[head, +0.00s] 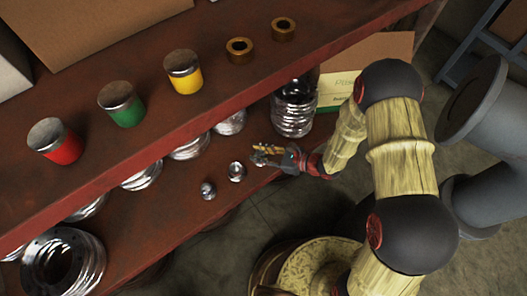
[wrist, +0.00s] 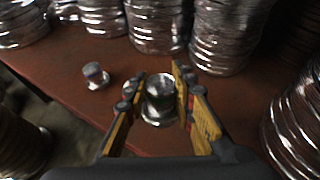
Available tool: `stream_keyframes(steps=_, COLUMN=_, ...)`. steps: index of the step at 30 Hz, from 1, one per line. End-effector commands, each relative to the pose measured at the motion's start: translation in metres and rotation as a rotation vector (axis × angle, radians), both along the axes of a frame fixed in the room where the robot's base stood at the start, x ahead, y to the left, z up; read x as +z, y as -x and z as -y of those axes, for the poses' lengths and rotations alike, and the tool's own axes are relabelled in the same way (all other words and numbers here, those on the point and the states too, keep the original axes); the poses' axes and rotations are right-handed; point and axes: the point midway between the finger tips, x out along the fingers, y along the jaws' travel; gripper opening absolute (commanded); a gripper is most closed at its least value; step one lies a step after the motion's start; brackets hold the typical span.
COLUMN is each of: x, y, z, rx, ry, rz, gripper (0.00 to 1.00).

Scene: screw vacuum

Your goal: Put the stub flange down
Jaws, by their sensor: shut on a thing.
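In the wrist view a shiny metal stub flange (wrist: 160,98), a short cylinder on a wider rim, sits between the yellow-and-black fingers of my gripper (wrist: 158,86). The fingers are shut on it. In the head view my gripper (head: 262,157) is low over the lower shelf (head: 190,220), close to its front edge. The held flange is hard to make out there, as is whether it touches the shelf. Two small metal flanges, one farther (head: 208,190) and one nearer (head: 237,171), stand left of my gripper. One standing flange (wrist: 95,77) also shows in the wrist view.
Large ribbed metal bellows (head: 293,108) stand behind my gripper, with more along the lower shelf. The upper shelf (head: 215,85) overhangs, carrying red, green and yellow cans and two brass rings. A cardboard box (head: 365,52) stands at the right. Some bare shelf shows around the small flanges.

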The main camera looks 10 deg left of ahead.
Motion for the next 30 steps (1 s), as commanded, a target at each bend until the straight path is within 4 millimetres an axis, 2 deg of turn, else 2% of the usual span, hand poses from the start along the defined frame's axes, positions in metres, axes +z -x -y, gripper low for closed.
stream_keyframes(steps=3, x=-0.017, y=-0.026, z=-0.002, rx=0.000, ry=0.000, rz=0.000, gripper=0.00)
stream_keyframes(steps=6, x=-0.037, y=-0.040, z=-0.002, rx=0.000, ry=0.001, rz=-0.001, gripper=0.00)
stream_keyframes(steps=10, x=-0.052, y=-0.055, z=-0.003, rx=-0.001, ry=0.000, rz=0.000, gripper=0.00)
stream_keyframes(steps=19, x=-0.068, y=-0.069, z=-0.004, rx=-0.001, ry=0.000, rz=0.000, gripper=0.00)
stream_keyframes(steps=25, x=-0.098, y=-0.070, z=-0.004, rx=-0.002, ry=0.000, rz=-0.001, gripper=0.00)
stream_keyframes(steps=30, x=-0.099, y=-0.071, z=-0.004, rx=-0.001, ry=-0.001, rz=0.001, gripper=0.00)
